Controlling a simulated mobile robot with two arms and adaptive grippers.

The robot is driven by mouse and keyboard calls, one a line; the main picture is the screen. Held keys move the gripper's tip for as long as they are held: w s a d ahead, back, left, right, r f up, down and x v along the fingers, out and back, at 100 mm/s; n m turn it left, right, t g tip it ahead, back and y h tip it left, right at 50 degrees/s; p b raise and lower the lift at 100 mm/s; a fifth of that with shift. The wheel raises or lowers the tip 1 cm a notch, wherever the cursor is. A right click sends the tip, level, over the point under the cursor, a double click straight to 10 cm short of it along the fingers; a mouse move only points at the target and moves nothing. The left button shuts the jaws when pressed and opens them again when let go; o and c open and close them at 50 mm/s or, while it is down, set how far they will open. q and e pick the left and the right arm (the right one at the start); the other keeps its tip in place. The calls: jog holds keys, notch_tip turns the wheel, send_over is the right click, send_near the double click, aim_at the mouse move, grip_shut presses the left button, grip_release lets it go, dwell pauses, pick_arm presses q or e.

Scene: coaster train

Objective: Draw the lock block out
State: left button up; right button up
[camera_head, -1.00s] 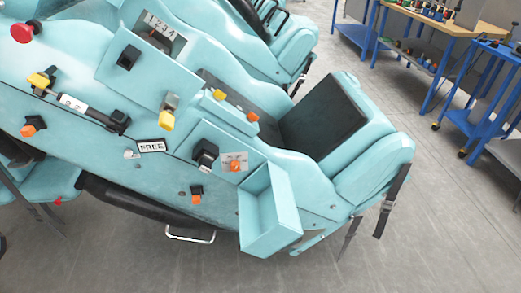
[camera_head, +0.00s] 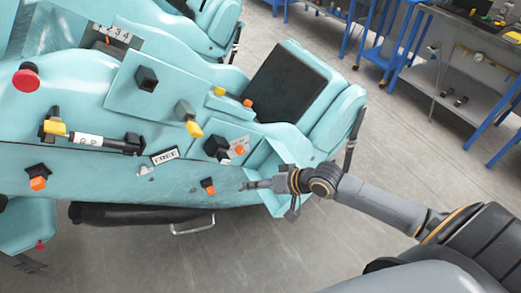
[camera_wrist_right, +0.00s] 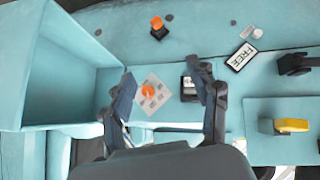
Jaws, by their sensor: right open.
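A black block (camera_head: 216,148) sits on the side panel of the light-blue train car (camera_head: 75,105), left of an orange knob (camera_head: 240,150) on a pale plate. I cannot tell for sure that it is the lock block. In the right wrist view the black block (camera_wrist_right: 189,88) has a pale marked face and shows beside my right finger, which partly covers it. The orange knob (camera_wrist_right: 148,92) and its plate show between the fingers. My right gripper (camera_head: 247,185) is open and empty, in front of the open light-blue bin. It also shows in the wrist view (camera_wrist_right: 166,74). My left gripper is out of view.
The open light-blue bin (camera_wrist_right: 22,95) is left of my right gripper in the wrist view. A FREE sign (camera_head: 165,156), a yellow-tipped handle (camera_head: 190,119) and an orange knob (camera_head: 208,187) are on the panel.

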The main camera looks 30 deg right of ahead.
jog(key=m+y, duration=0.1)
jog(key=m, duration=0.1)
send_near(227, 159)
jog(key=s+d, duration=0.1)
jog(key=s, duration=0.1)
jog(key=t, duration=0.1)
jog(key=p+x, duration=0.2)
jog(key=x, duration=0.9)
jog(key=shift+w+a+r, duration=0.1)
jog(key=shift+w+a, duration=0.05)
jog(key=shift+w, duration=0.1)
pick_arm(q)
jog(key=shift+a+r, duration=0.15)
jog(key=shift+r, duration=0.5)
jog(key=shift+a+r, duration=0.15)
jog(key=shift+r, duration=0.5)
pick_arm(e)
jog(key=shift+w+a+f, duration=0.35)
jog(key=shift+w+f, duration=0.05)
jog(key=shift+w, duration=0.1)
grip_shut()
jog(key=c, duration=1)
grip_release()
grip_shut()
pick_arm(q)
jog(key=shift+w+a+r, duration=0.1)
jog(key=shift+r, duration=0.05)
pick_arm(e)
jog(key=shift+s, duration=0.15)
